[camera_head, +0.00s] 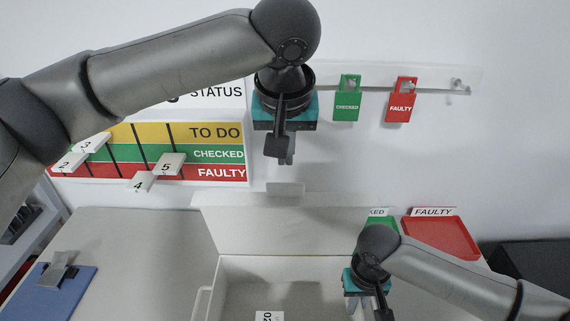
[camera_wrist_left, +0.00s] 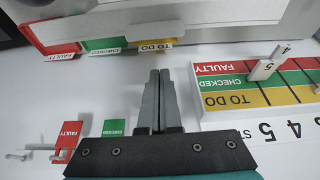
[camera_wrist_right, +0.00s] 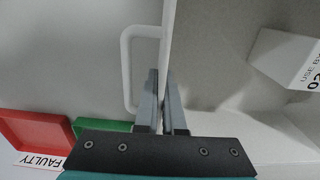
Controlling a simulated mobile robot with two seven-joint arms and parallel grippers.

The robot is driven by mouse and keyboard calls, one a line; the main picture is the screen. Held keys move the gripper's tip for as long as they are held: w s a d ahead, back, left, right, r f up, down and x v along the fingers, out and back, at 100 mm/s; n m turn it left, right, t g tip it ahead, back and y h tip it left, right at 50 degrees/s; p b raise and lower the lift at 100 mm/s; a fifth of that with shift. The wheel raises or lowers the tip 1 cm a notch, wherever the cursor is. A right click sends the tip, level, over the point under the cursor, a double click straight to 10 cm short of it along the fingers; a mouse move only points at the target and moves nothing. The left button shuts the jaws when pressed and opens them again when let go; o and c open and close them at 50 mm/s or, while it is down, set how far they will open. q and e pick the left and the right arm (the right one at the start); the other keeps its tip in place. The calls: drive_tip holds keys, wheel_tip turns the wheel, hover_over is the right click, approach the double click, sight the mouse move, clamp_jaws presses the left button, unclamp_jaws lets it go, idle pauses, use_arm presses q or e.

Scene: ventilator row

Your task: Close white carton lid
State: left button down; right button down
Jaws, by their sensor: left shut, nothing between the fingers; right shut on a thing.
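The white carton (camera_head: 222,290) stands at the bottom middle of the head view, open at the top. Its lid (camera_head: 285,228) stands up at the back edge, tilted away from the opening, with a small pale tab (camera_head: 285,188) above its top edge. My left gripper (camera_head: 284,160) is shut and empty, in the air above the lid and apart from it. My right gripper (camera_wrist_right: 167,128) is shut on the carton's right side wall (camera_wrist_right: 168,45), beside the white handle loop (camera_wrist_right: 127,70).
A white box with a printed label (camera_head: 269,316) lies inside the carton. Red (camera_head: 440,238) and green (camera_head: 382,223) trays are at the back right. A blue clipboard (camera_head: 55,292) lies at left. The status board (camera_head: 150,150) and hanging tags (camera_head: 347,100) are on the wall.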

sight(285, 184)
use_arm(q)
drive_tip(key=c, duration=1.6)
unclamp_jaws()
drive_tip(key=v, duration=0.6)
drive_tip(key=s+v, duration=0.1)
drive_tip(key=v, duration=0.2)
drive_tip(key=c, duration=1.4)
unclamp_jaws()
drive_tip(key=shift+s+r, duration=0.1)
drive_tip(key=shift+r, duration=0.05)
drive_tip(key=shift+o, duration=0.6)
drive_tip(key=shift+r, duration=0.1)
drive_tip(key=o, duration=0.3)
drive_tip(key=shift+s+m, duration=0.15)
drive_tip(key=shift+m, duration=1.05)
drive_tip(key=shift+o, duration=0.3)
drive_tip(key=m, duration=0.2)
drive_tip(key=m+g, duration=0.1)
drive_tip(key=m, duration=0.1)
drive_tip(key=shift+s+r+m, duration=0.15)
drive_tip(key=shift+s+m, duration=0.05)
drive_tip(key=shift+m, duration=0.1)
drive_tip(key=f+m, duration=0.3)
drive_tip(key=f+m+g, duration=0.1)
drive_tip(key=f+m, duration=0.7)
drive_tip(key=shift+w, duration=0.4)
